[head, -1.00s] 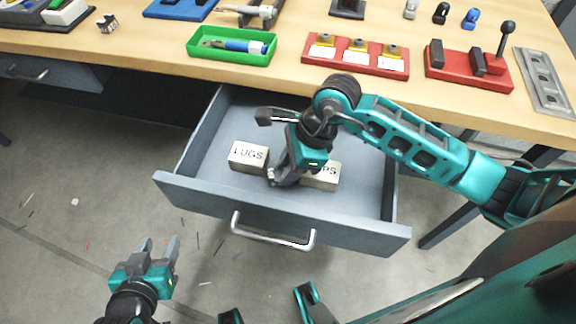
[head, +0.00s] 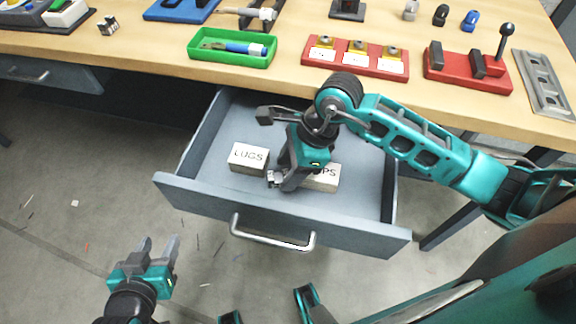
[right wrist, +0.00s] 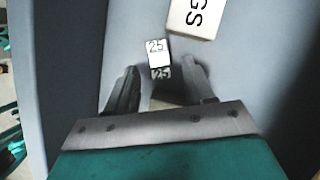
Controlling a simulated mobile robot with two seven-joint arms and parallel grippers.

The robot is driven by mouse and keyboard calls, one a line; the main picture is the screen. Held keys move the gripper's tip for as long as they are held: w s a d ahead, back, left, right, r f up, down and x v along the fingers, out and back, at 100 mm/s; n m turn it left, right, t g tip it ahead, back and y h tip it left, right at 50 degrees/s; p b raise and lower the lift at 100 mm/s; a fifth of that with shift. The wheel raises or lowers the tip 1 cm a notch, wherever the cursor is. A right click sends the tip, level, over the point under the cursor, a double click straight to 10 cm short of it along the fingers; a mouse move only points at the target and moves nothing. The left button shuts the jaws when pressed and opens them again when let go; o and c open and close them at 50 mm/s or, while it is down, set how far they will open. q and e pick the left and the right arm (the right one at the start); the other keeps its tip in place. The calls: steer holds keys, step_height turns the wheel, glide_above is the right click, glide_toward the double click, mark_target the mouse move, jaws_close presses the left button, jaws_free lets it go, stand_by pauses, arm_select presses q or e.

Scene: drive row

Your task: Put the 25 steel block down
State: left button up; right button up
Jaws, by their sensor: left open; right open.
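The small steel block (right wrist: 158,54) shows "25" on two faces in the right wrist view. It sits in the open drawer (head: 350,222), between and just past the tips of my right gripper (right wrist: 160,70); whether a finger touches it I cannot tell. In the head view the block is a small grey patch (head: 273,178), partly hidden by my right gripper (head: 283,183), which points down into the drawer and is open. My left gripper (head: 159,243) is open and empty, over the floor left of the drawer front.
A box marked LUGS (head: 248,158) lies in the drawer left of my right gripper. Another box, its label ending in "PS" (head: 326,178), is partly hidden behind the gripper. The drawer handle (head: 273,238) sticks out in front. The bench (head: 290,75) with trays stands behind.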

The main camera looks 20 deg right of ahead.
steer(key=p+v, duration=0.1)
steer(key=v, duration=1)
steer(key=shift+r, duration=0.25)
steer(key=shift+s, duration=0.1)
